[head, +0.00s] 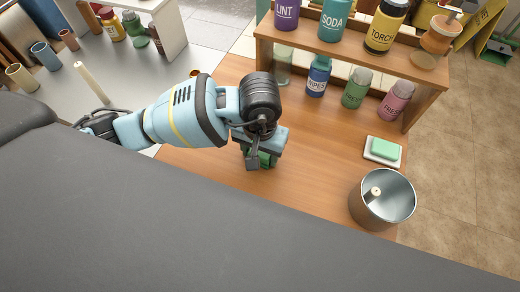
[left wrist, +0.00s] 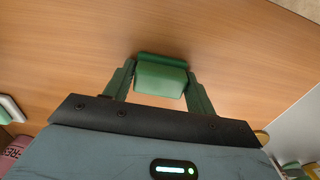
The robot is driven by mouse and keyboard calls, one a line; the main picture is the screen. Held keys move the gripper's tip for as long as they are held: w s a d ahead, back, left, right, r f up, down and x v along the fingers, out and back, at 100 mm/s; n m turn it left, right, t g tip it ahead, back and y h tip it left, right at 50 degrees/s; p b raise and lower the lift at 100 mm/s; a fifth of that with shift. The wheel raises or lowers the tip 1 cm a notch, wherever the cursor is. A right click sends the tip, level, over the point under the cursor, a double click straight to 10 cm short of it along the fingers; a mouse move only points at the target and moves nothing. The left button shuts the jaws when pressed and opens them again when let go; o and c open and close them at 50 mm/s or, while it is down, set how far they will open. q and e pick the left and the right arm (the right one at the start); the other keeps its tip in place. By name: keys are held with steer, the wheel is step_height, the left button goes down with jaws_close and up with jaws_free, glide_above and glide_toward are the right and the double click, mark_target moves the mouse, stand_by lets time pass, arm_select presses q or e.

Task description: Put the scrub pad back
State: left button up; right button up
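The scrub pad (left wrist: 162,78) is a green block with a darker green layer along its far side. In the left wrist view it sits between the two green fingers of my left gripper (left wrist: 161,84), which appear to touch its two ends. In the head view my left gripper (head: 258,160) points down over the middle of the wooden table (head: 310,180), and only a bit of green shows below it. Whether the pad touches the table I cannot tell. My right gripper is not in view.
A light green block (head: 385,148) lies on a white dish (head: 369,156) at the table's right. A metal pot (head: 402,205) stands in front of it. A wooden shelf (head: 424,98) with several labelled bottles stands at the back. The table between gripper and pot is clear.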

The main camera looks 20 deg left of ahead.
mark_target(260, 153)
arm_select(q)
steer(key=o, duration=0.3)
steer(key=shift+o, duration=0.2)
step_height(260, 153, up, 12)
steer(key=shift+r, duration=0.2)
stand_by(0.4)
